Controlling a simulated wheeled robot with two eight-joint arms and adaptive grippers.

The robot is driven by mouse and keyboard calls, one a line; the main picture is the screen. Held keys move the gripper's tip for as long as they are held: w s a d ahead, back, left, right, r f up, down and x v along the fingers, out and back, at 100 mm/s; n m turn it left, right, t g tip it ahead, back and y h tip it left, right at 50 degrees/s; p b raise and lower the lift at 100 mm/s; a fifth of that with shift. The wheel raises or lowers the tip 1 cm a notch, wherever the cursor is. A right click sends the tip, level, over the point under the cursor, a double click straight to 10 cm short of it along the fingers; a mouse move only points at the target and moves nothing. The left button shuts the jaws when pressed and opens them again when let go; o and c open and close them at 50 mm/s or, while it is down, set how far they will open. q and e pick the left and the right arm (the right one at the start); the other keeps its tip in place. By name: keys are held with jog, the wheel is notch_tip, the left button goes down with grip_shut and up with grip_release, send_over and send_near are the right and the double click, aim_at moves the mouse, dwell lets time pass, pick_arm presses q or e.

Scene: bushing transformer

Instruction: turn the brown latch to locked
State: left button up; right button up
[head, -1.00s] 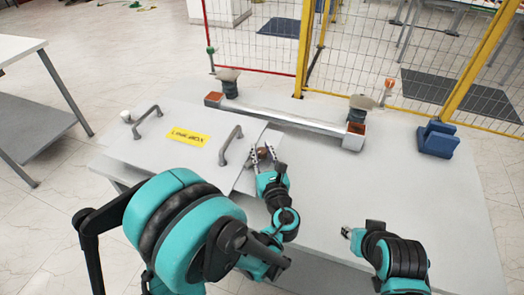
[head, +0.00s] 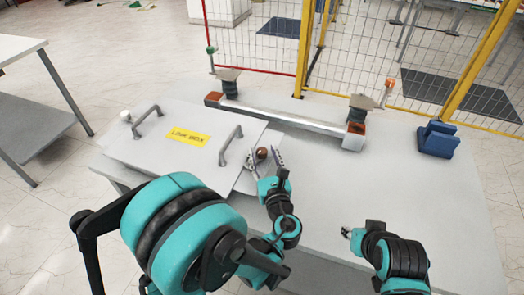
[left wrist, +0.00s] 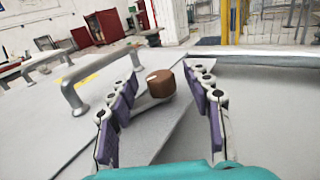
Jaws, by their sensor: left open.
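The brown latch (head: 261,153) is a small round knob at the right edge of the grey panel, right of a metal handle. In the left wrist view the brown latch (left wrist: 160,83) has a pale mark on its left side and sits ahead, between the finger lines. My left gripper (head: 265,160) is open around or just short of the latch; its fingers (left wrist: 165,105) stand to either side in the left wrist view, with no clear contact. My right gripper (head: 346,232) is low at the right, above the table and away from the latch; its jaws are too small to read.
The panel (head: 150,155) carries two metal handles (head: 231,145) and a yellow label (head: 188,137). A long metal bar (head: 285,119) with orange-brown ends lies behind. A blue block (head: 437,139) stands at the right. The table's right half is mostly clear.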

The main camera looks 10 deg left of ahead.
pick_arm(q)
jog(key=v, duration=1)
jog(key=shift+s, duration=0.1)
